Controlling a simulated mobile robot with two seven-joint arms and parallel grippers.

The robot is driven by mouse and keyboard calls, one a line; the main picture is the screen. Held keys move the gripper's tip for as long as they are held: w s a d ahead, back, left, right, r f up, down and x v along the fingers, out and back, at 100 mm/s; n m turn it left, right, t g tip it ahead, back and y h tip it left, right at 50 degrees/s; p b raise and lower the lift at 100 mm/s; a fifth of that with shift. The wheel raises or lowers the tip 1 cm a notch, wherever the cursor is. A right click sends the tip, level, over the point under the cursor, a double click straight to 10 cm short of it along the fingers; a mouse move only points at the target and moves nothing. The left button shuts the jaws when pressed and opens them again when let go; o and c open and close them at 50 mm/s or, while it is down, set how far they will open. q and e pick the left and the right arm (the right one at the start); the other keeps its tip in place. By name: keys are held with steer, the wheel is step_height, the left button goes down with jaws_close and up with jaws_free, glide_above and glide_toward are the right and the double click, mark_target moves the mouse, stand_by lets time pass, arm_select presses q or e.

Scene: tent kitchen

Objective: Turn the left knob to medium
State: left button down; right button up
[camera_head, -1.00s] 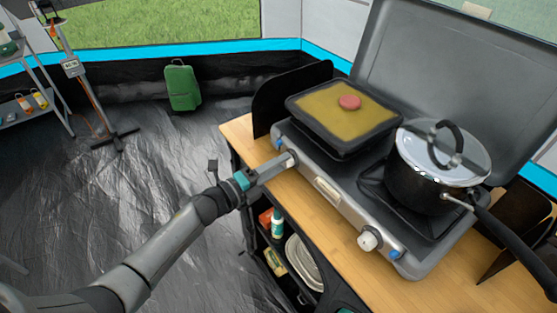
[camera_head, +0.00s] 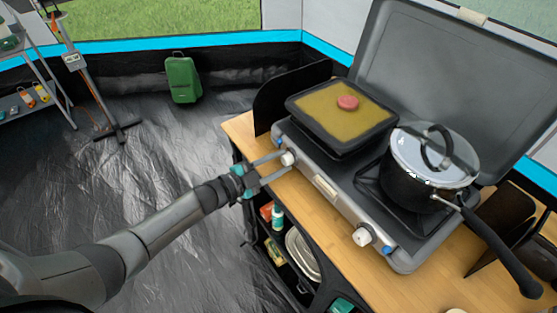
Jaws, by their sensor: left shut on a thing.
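The left knob (camera_head: 289,158) is a pale round knob on the front left of the grey camping stove (camera_head: 330,202). My left gripper (camera_head: 283,160) reaches it from the left with its two fingers, one on either side of the knob, shut on it. The knob's pointer and setting are too small to read. The right knob (camera_head: 363,236) is pale and sits further right on the stove front, free. My right gripper is not in view.
A square pan (camera_head: 340,149) with yellow contents and a pink round piece stands on the left burner. A lidded black pot (camera_head: 407,187) stands on the right burner, its handle pointing front right. The wooden counter's front edge lies under my gripper.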

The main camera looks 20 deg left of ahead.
arm_select(q)
steer(key=n, duration=0.3)
steer(key=shift+n+g+h, duration=0.3)
steer(key=shift+n+h, duration=0.1)
steer(key=shift+n, duration=1)
steer(key=c, duration=0.7)
jaws_free()
steer(key=shift+c, duration=0.2)
steer(key=p+v, duration=0.1)
steer(key=v, duration=1.4)
steer(key=shift+p, duration=0.4)
steer(key=shift+s, duration=0.15)
